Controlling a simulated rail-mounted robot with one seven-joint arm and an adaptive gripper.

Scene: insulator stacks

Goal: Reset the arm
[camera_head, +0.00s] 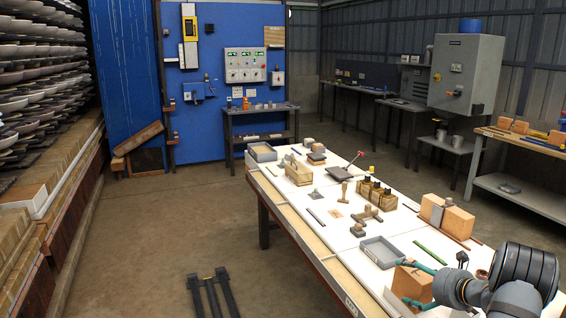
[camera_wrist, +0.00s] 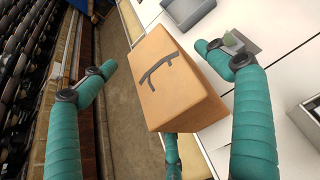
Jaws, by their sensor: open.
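My gripper (camera_head: 418,283) is at the near right end of the white table (camera_head: 338,240), with teal fingers spread open. In the wrist view, my gripper (camera_wrist: 150,58) has its fingers apart on either side of an orange-brown block (camera_wrist: 175,85) with a dark mark on its top. A third teal finger shows below the block, partly hidden by it. The block also shows in the head view (camera_head: 411,284), partly behind the fingers. I cannot tell whether any finger touches it.
A grey tray (camera_head: 382,251) lies just beyond the block. Wooden blocks (camera_head: 457,222), stamps and small tools stand along the table. Shelves of stacked dishes (camera_head: 40,60) line the left side. A dark metal frame (camera_head: 213,293) is on the floor. The floor left of the table is mostly clear.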

